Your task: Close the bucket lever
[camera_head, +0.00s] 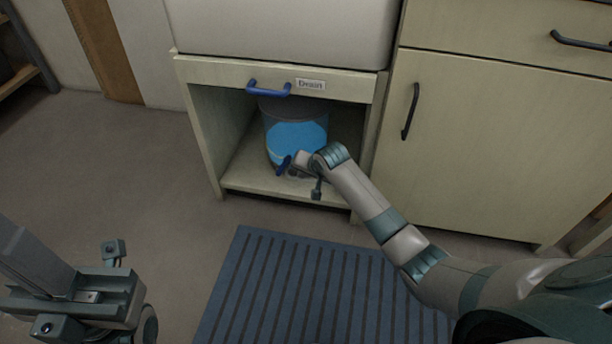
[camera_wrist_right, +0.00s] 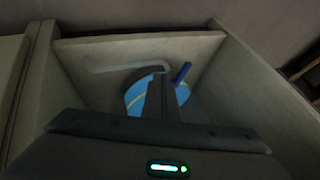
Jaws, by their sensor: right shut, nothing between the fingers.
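The bucket (camera_head: 296,132) stands inside the open compartment under the sink, clear-walled with blue in it. Its blue lever (camera_head: 284,165) is low on the front, tilted. My right gripper (camera_head: 295,174) is at the bucket's lower front, close beside the lever and partly hidden by its own wrist. In the right wrist view, the shut, empty fingers (camera_wrist_right: 160,92) lie in front of the blue bucket (camera_wrist_right: 137,99), and the blue lever (camera_wrist_right: 182,72) shows just right of them. I cannot tell whether they touch it. My left arm's end (camera_head: 85,300) is at the lower left, far from the bucket; its fingers are unclear.
A blue handle (camera_head: 269,89) and a "Drain" label (camera_head: 310,85) are on the panel above the compartment. Cabinet walls close in on both sides of the bucket. A closed cabinet door (camera_head: 480,150) is at right. A blue striped mat (camera_head: 300,300) lies on the floor in front.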

